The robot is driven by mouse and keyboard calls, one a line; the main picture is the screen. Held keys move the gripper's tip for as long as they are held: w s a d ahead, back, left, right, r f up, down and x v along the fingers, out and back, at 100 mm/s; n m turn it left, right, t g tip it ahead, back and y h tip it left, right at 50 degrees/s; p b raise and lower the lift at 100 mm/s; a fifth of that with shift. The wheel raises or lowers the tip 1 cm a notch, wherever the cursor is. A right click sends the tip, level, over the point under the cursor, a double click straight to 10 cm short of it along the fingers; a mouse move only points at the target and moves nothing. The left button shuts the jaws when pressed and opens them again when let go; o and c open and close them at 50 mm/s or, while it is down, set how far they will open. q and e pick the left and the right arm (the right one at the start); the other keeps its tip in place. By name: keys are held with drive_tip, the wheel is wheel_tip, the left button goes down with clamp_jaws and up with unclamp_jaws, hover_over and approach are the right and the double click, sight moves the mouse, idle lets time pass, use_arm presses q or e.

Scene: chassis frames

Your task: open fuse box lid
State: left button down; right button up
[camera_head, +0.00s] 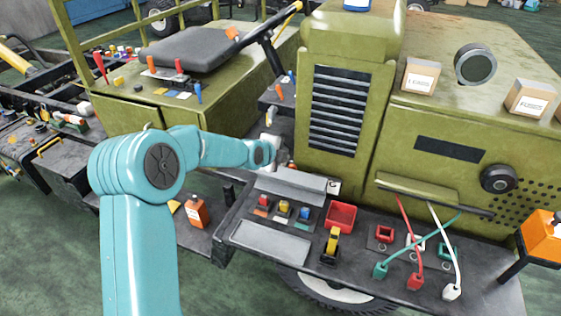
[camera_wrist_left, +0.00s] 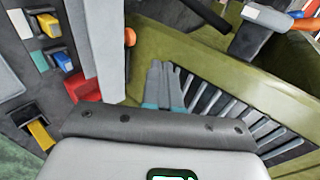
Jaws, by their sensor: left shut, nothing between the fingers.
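The fuse box shows a row of red, yellow and blue fuses (camera_head: 284,208) on the dark shelf. A long grey slab that looks like its lid (camera_head: 290,188) stands tilted along the back of the row, uncovering the fuses. The slab also shows in the left wrist view (camera_wrist_left: 103,35), with blue and yellow fuses (camera_wrist_left: 50,26) to its left. My left gripper (camera_wrist_left: 163,70) is shut and empty, just right of the slab's edge, by the green grille panel. Contact with the slab cannot be told. In the head view my left wrist mostly hides the gripper. My right gripper is not in view.
A red open bin (camera_head: 341,217) and a yellow lever (camera_head: 332,242) stand right of the fuses. Red, white and green cables (camera_head: 413,240) cross further right. The slatted grille (camera_head: 338,110) rises behind. An orange bottle (camera_head: 196,212) stands left on a lower step.

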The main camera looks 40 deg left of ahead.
use_arm(q)
drive_tip(key=s+f+t+y+b, duration=0.1)
drive_tip(key=s+f+t+b, duration=0.2)
drive_tip(key=b, duration=0.8)
drive_tip(key=s+d+f+t+y+b, duration=0.1)
drive_tip(key=s+f+t+b, duration=0.2)
drive_tip(key=s+f+b, duration=0.2)
drive_tip(key=s+d+f+t+y+b, duration=0.1)
drive_tip(key=s+f+t+b, duration=0.2)
drive_tip(key=f+b, duration=0.5)
drive_tip(key=shift+s+f+n+b, duration=0.2)
drive_tip(key=shift+s+b, duration=0.2)
drive_tip(key=shift+b, duration=1.95)
drive_tip(key=shift+s+f+n+b, duration=0.1)
drive_tip(key=shift+s+n+b, duration=0.2)
drive_tip(key=shift+b, duration=2.05)
drive_tip(key=p, duration=0.2)
approach(280, 181)
drive_tip(key=w+r, duration=0.3)
drive_tip(key=r, duration=0.1)
drive_tip(key=w+r, duration=0.2)
drive_tip(key=shift+w+d+r, duration=0.25)
drive_tip(key=shift+w+r, duration=0.1)
